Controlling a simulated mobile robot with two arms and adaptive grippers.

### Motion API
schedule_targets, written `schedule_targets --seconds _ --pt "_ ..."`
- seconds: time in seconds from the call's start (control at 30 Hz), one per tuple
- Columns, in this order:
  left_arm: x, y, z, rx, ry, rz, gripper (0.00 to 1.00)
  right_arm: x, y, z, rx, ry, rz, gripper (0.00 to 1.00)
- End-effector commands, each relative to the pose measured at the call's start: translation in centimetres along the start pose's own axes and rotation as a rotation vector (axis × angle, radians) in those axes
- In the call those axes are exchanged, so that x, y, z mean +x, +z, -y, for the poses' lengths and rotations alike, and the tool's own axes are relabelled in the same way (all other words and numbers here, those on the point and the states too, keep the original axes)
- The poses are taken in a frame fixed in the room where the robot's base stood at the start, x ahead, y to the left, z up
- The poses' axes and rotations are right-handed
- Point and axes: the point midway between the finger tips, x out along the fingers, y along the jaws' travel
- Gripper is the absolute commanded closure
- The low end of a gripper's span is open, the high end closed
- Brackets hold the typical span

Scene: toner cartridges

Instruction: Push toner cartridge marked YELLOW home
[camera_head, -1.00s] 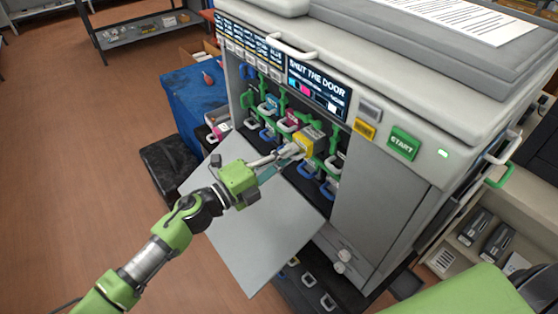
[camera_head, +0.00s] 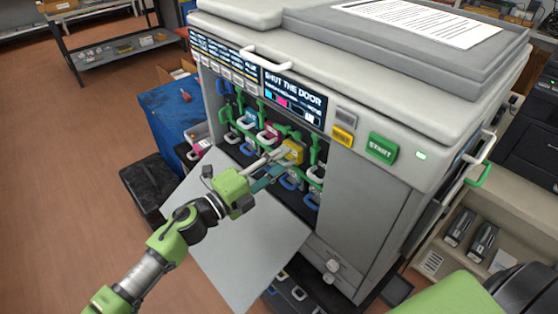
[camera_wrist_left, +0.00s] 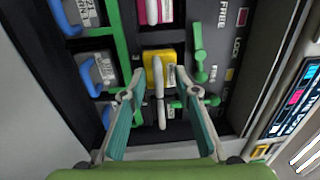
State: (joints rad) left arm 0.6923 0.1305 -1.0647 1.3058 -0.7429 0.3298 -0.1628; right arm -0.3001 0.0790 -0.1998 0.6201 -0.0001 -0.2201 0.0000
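The yellow toner cartridge (camera_head: 293,149) sits in its slot in the open printer bay, its front showing near the green levers. In the left wrist view its yellow front (camera_wrist_left: 153,60) is straight ahead, with a pale upright handle (camera_wrist_left: 159,90) in front of it. My left gripper (camera_head: 280,158) is at the cartridge's front. In the wrist view its teal-padded fingers (camera_wrist_left: 159,85) stand apart on either side of the handle. I cannot tell whether the fingertips touch the cartridge. A green lever (camera_wrist_left: 195,100) is close to the right finger. My right gripper is not in view.
The grey printer door (camera_head: 245,240) hangs open below my left arm. Cyan (camera_head: 245,120) and magenta (camera_head: 268,133) cartridges sit left of the yellow one. The display (camera_head: 292,96) reads SHUT THE DOOR. The START button (camera_head: 381,147) is to the right.

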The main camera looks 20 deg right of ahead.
Motion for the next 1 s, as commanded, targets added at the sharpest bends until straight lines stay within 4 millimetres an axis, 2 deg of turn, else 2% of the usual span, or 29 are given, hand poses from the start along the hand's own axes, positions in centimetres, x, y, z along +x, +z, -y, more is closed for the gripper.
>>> schedule_targets --seconds 0.8,1.0 --pt "0.0 0.0 0.05 -0.001 -0.001 0.0 0.58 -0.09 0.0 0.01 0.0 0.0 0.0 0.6" --pt "-0.59 0.0 0.1 -0.002 -0.001 0.0 0.58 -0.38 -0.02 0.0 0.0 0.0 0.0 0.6"
